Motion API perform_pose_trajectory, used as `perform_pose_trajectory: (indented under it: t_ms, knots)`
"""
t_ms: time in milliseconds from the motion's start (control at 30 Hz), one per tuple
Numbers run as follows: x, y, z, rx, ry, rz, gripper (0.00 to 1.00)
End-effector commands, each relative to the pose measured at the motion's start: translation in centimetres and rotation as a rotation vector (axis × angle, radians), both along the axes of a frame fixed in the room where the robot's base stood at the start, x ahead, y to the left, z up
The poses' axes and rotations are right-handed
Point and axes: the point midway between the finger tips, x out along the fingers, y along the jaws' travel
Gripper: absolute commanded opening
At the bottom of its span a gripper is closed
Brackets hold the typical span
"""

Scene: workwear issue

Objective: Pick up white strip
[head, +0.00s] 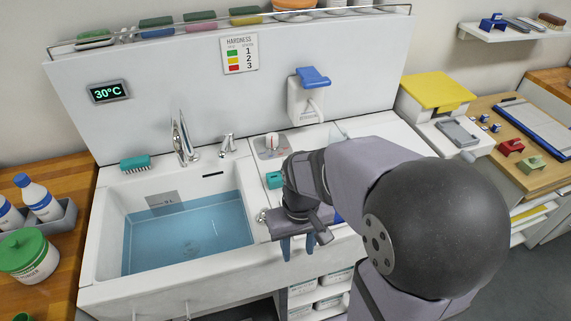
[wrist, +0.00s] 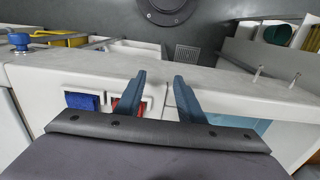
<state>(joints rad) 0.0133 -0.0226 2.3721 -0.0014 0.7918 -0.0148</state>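I cannot make out a white strip in either view; my arm hides part of the counter right of the sink. My gripper (head: 299,248) is at the front edge of the white counter (head: 215,266), just right of the sink, with its blue fingers pointing down. In the wrist view my gripper (wrist: 160,88) has its two fingers spread apart with nothing held between them. Beyond them is the white counter edge. A blue item (wrist: 82,101) and a red item (wrist: 122,106) sit in pale recesses at the left finger, the red one partly hidden by it.
The sink (head: 108,225) holds blue water. A tap (head: 182,140) and teal brush (head: 135,163) stand behind it. A teal item (head: 275,180) is beside my wrist. White bottles (head: 40,200) and a green-lidded tub (head: 28,258) stand left. A yellow-lidded box (head: 437,90) is at right.

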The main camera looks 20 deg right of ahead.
Motion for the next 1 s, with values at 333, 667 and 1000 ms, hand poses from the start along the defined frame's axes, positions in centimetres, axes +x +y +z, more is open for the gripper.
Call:
perform_pose_trajectory:
  t_ms: [333,667,1000]
  knots:
    - [12.2,-1.6,5.5,0.0,0.003,-0.003,0.35]
    - [21.5,-3.8,8.5,0.001,0.005,-0.003,0.35]
    - [24.9,-4.9,9.3,0.001,0.002,-0.003,0.35]
